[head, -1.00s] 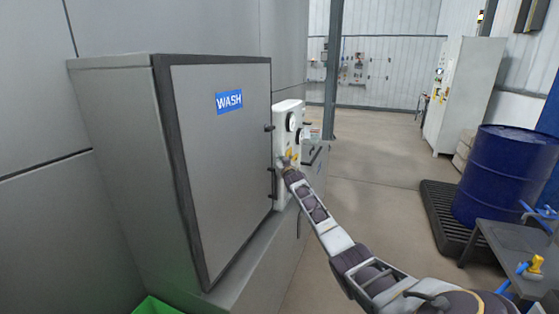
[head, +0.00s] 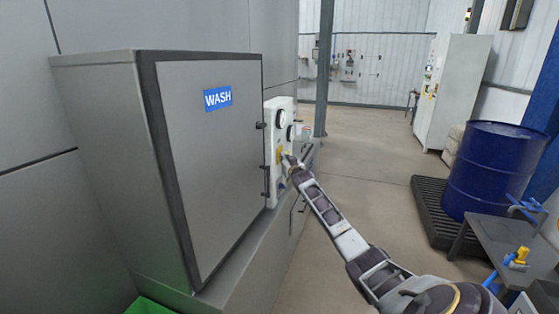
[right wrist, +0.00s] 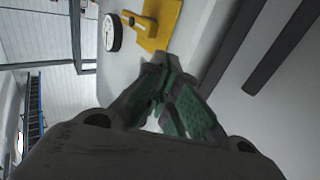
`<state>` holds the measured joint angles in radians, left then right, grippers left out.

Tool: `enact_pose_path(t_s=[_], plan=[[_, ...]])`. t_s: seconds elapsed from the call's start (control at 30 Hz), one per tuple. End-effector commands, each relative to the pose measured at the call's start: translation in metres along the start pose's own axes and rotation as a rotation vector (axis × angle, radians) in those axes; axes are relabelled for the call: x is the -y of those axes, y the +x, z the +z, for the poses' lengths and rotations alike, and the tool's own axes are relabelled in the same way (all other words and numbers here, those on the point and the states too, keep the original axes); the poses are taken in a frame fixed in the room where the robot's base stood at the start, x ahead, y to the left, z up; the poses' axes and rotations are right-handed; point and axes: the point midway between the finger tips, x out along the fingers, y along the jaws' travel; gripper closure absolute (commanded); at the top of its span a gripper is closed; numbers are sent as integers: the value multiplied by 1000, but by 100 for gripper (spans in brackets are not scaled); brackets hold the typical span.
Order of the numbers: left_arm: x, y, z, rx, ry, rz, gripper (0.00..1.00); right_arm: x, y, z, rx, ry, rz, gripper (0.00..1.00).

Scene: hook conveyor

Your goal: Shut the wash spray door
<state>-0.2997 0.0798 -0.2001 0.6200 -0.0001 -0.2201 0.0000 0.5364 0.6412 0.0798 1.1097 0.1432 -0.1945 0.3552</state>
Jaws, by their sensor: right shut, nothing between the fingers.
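The wash spray door (head: 215,160) is a grey panel with a blue WASH label, on the front of a grey cabinet (head: 105,150). It lies flat in its dark frame, and I can make out no open gap. Dark fittings (head: 265,168) sit on its right edge. My right gripper (head: 288,160) is shut and empty in front of the white control box (head: 281,115), right of the door. In the right wrist view its green-padded fingertips (right wrist: 168,75) are together near a yellow plate with a yellow lever (right wrist: 152,25). Whether they touch the box is unclear. My left gripper is out of view.
A blue drum (head: 485,170) stands on a black pallet (head: 432,210) at the right. A dark table (head: 510,240) with blue and yellow fittings is in front of it. A green bin (head: 150,306) shows at the bottom left. The floor beyond is clear.

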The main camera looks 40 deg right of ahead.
Motion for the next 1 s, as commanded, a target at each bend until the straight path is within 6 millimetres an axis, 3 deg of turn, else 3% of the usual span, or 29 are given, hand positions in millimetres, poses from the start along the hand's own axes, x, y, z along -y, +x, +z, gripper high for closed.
enact_pose_path(t_s=[0.5, 1.0], plan=[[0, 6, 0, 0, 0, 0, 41, -33, -25, 0, -1, -2, 1, 100], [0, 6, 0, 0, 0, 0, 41, -38, -29, 0, 0, 0, 0, 100]])
